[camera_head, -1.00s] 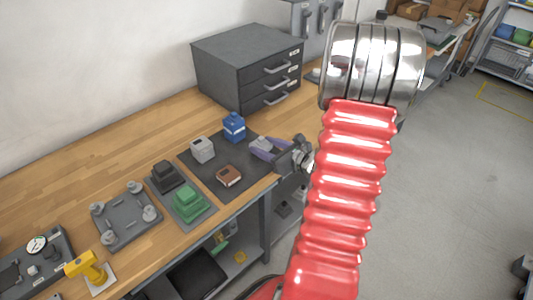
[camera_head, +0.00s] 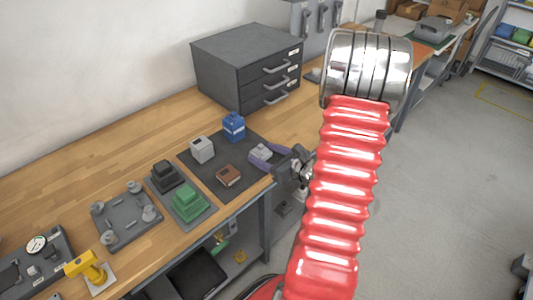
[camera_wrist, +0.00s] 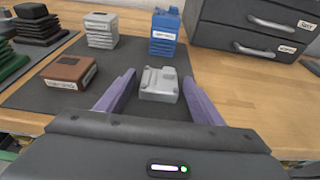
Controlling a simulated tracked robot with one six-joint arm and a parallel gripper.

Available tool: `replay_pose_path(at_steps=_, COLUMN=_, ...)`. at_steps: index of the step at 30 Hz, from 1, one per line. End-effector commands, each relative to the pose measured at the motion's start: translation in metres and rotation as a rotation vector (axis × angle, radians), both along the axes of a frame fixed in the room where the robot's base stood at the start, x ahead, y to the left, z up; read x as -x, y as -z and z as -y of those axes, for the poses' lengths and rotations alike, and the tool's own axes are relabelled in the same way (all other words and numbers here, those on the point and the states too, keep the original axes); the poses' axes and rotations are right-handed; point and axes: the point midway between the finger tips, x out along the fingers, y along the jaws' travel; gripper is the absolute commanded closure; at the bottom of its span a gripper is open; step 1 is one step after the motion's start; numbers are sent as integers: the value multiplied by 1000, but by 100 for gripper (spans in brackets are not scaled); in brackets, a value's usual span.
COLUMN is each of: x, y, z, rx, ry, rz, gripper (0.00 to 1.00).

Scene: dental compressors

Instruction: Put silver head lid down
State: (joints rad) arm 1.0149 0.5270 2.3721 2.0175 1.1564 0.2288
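The silver head lid (camera_wrist: 159,84) rests on the dark mat (camera_wrist: 55,92), near its right edge. It also shows in the head view (camera_head: 261,152). My gripper (camera_wrist: 159,78) is open, with its two purple fingers on either side of the lid. In the wrist view there is a visible gap between each finger and the lid. In the head view my gripper (camera_head: 262,156) reaches over the mat from the right, low at the bench's front edge.
On the mat stand a blue block (camera_head: 233,126), a light grey ribbed block (camera_head: 202,149) and a brown block (camera_head: 229,176). Green parts (camera_head: 188,200) and a grey fixture plate (camera_head: 126,220) lie to the left. A drawer cabinet (camera_head: 235,75) stands behind.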

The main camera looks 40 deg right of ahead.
Motion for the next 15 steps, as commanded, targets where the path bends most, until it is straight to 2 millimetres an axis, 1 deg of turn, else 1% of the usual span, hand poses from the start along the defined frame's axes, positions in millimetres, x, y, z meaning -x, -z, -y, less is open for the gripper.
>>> replay_pose_path(at_steps=11, x=0, y=-2, z=0, rx=1, ry=0, rz=0, gripper=36)
replay_pose_path(at_steps=15, x=9, y=-5, z=1, rx=1, ry=2, rz=0, gripper=36)
